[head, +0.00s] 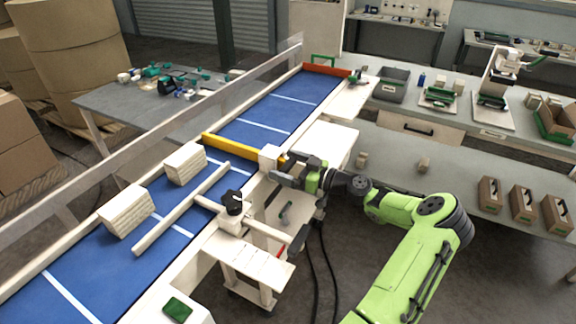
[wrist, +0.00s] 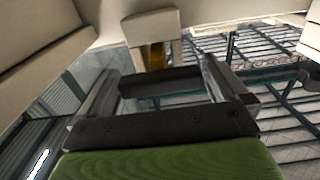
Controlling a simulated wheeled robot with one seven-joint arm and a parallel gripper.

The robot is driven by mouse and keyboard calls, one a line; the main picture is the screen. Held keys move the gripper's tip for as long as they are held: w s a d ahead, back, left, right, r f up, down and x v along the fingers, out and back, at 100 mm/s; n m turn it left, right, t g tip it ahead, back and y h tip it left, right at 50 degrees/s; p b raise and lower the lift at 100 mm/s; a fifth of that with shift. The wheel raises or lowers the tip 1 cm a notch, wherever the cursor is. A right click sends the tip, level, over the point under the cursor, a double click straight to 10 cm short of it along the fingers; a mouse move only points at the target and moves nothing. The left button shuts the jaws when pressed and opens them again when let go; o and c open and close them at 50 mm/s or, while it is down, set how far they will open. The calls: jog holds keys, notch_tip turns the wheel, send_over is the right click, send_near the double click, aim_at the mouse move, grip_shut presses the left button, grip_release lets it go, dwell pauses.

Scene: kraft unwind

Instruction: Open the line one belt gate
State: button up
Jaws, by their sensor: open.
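A blue conveyor belt (head: 262,118) runs diagonally across the head view. A yellow gate bar (head: 228,146) lies across it, with a pale block (head: 270,156) at its near end. My gripper (head: 284,164) is beside that block at the belt's near edge. In the wrist view my gripper (wrist: 160,88) is open, and nothing shows clearly held between the fingers. A pale block (wrist: 152,26) with a yellow part (wrist: 154,56) under it lies beyond the fingers. The head view does not show clearly whether the gripper touches the block.
Two pale slatted blocks (head: 185,163) (head: 127,210) sit on the belt before the yellow bar. A pale guide rail (head: 181,209) with a black knob (head: 233,202) stands over the belt. An orange bar (head: 327,70) crosses its far end. A grey bench (head: 455,172) stands at right.

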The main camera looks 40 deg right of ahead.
jog(key=c, duration=1.2)
jog(key=b+v, duration=0.3)
jog(key=v, duration=1.3)
jog(key=shift+s, duration=0.4)
jog(key=o, duration=1.2)
jog(key=p+v, duration=0.1)
jog(key=v, duration=1.4)
jog(key=shift+s+p, duration=0.35)
jog(key=shift+s, duration=0.05)
jog(key=shift+d+r, duration=0.1)
jog(key=shift+d, duration=0.05)
